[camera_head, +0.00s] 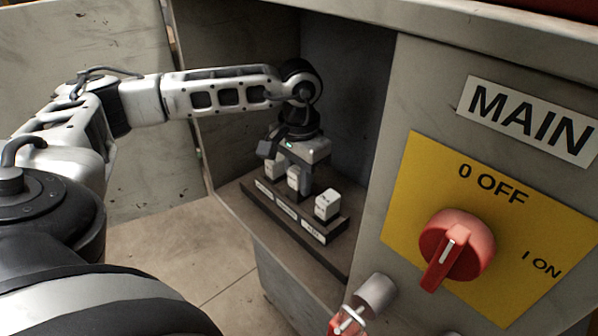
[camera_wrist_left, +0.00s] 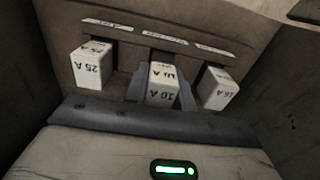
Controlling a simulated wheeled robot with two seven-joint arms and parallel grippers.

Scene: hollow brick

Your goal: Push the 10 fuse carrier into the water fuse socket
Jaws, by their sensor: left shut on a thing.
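The white 10 fuse carrier (camera_wrist_left: 161,84), marked "10 A", sits between the fingers of my left gripper (camera_wrist_left: 160,92) in the left wrist view. In the head view my left gripper (camera_head: 292,170) reaches down into the open cabinet, shut on this carrier (camera_head: 294,180), at the middle position of the dark fuse base (camera_head: 270,207). The base has three pale labels along its front; I cannot read which one says water. The seating depth of the carrier is hidden by the fingers. My right gripper is not in view.
A white 25 A carrier (camera_wrist_left: 91,65) and a 16 A carrier (camera_wrist_left: 217,88) stand on either side, close to the fingers. Cabinet walls surround the base. A red main switch (camera_head: 457,250) on a yellow plate (camera_head: 420,190) and a grey cylinder (camera_head: 375,293) project from the front panel at right.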

